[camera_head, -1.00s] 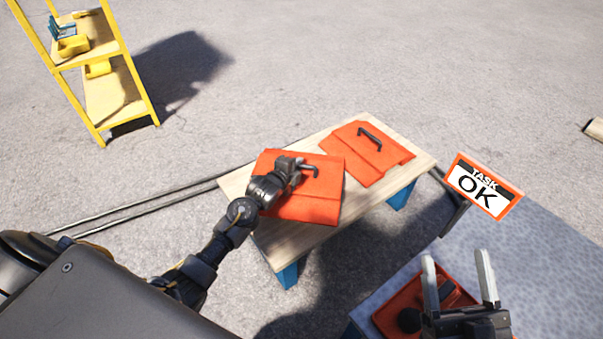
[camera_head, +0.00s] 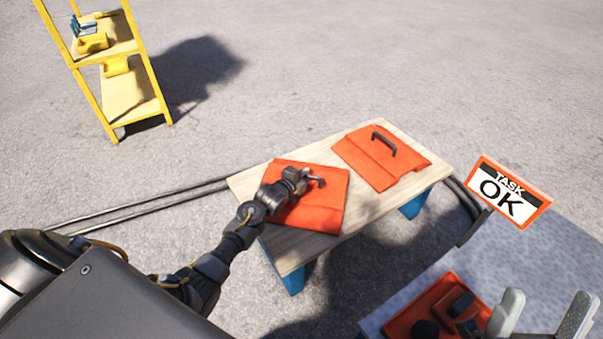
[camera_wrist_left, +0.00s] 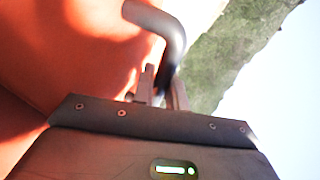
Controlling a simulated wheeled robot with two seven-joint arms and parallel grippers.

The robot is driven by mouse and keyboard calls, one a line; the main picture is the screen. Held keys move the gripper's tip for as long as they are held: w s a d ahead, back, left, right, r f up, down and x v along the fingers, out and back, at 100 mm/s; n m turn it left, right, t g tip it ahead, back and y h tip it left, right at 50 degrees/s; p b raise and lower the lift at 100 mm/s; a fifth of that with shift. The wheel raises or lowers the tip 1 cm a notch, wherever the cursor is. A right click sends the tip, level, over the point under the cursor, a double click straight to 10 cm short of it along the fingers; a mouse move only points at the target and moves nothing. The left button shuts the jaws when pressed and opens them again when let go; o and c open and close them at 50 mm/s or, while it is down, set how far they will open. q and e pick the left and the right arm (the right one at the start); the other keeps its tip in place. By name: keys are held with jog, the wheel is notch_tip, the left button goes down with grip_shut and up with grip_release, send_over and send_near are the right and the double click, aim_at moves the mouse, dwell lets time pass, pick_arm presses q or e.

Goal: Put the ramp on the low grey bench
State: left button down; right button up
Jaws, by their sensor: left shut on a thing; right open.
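One orange ramp (camera_head: 322,208) with a dark bent handle is on the wooden-topped bench with blue legs. My left gripper (camera_head: 309,181) is shut on its handle. In the left wrist view the handle (camera_wrist_left: 172,38) runs between the fingers of my left gripper (camera_wrist_left: 161,80), with orange surface (camera_wrist_left: 60,45) beside it. I cannot tell whether this ramp is lifted off the wood. A second orange ramp (camera_head: 365,160) with a black handle lies further back. A grey-topped surface (camera_head: 520,262) is at lower right. My right gripper (camera_head: 548,297) is open and empty at the bottom right.
The wooden bench top (camera_head: 290,247) has bare wood around the ramps. A TASK OK sign (camera_head: 508,193) stands near the grey surface. An orange tray (camera_head: 400,328) with dark items is there. Two dark cables (camera_head: 150,206) run along the ground. A yellow shelf (camera_head: 125,92) stands back left.

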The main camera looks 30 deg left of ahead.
pick_arm(q)
jog(key=shift+w+r, duration=0.1)
jog(key=shift+r, duration=0.05)
jog(key=c, duration=1.8)
grip_release()
jog(key=shift+f, duration=0.25)
jog(key=o, duration=0.4)
jog(key=shift+r, duration=0.1)
